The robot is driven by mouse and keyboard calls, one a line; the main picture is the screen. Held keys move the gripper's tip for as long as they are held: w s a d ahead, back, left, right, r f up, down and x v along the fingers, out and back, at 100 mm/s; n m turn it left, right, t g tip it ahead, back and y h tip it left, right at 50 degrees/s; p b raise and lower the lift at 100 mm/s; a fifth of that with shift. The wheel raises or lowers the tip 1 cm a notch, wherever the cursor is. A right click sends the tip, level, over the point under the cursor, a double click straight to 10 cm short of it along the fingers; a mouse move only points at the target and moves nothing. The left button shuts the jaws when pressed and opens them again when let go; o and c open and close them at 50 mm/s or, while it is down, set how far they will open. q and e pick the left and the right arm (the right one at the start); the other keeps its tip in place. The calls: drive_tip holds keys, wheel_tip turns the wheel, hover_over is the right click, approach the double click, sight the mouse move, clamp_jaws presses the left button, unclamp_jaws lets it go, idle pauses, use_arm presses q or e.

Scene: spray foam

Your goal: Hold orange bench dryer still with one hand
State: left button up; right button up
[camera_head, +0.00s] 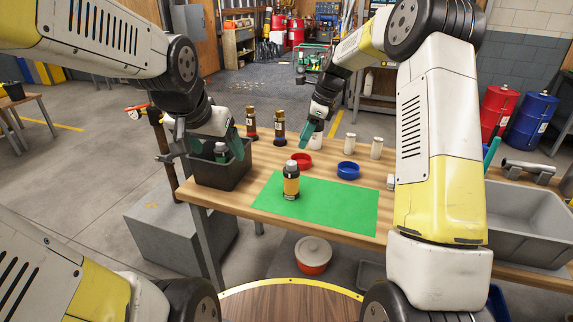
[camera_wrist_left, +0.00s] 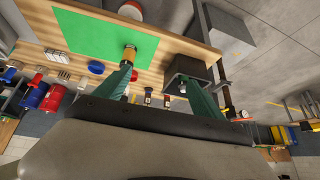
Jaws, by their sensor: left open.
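No clear bench dryer shows. A dark bottle with an orange-yellow band and grey cap (camera_head: 291,182) stands upright on the green mat (camera_head: 340,208); the wrist view shows it too (camera_wrist_left: 129,54). My left gripper (camera_head: 212,143) is over the black bin (camera_head: 222,174), left of the mat and apart from the bottle. Its teal fingers (camera_wrist_left: 158,88) are spread with nothing gripped between them. My right gripper (camera_head: 314,122) is at the table's far side, by a white container (camera_head: 316,140); its finger gap is too small to read.
A red dish (camera_head: 301,160), a blue dish (camera_head: 348,170) and white containers (camera_head: 350,143) stand behind the mat. A grey tub (camera_head: 525,225) is at right. A lidded pot (camera_head: 313,254) is below the table.

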use_arm(q)
drive_tip(key=w+f+m, duration=0.2)
drive_tip(key=w+f, duration=0.3)
drive_tip(key=w, duration=0.4)
drive_tip(key=m+t+h, duration=0.1)
drive_tip(key=m+h, duration=0.3)
approach(285, 183)
drive_tip(key=w+a, duration=0.2)
drive_tip(key=a, duration=0.2)
drive_tip(key=d+f+h, duration=0.1)
drive_tip(key=f, duration=0.1)
drive_tip(key=w+d+f+t+h, duration=0.1)
drive_tip(key=d+f+h, duration=0.1)
drive_tip(key=w+d+f+h, duration=0.1)
drive_tip(key=d+f, duration=0.1)
drive_tip(key=shift+w+d+m, duration=0.2)
drive_tip(key=shift+m, duration=0.2)
drive_tip(key=shift+w+d+f+t+h, duration=0.3)
drive_tip(key=shift+d+t+h, duration=0.1)
drive_tip(key=shift+d+h, duration=0.15)
drive_tip(key=x, duration=0.7)
drive_tip(key=shift+w+d+f, duration=0.1)
drive_tip(key=shift+d, duration=0.1)
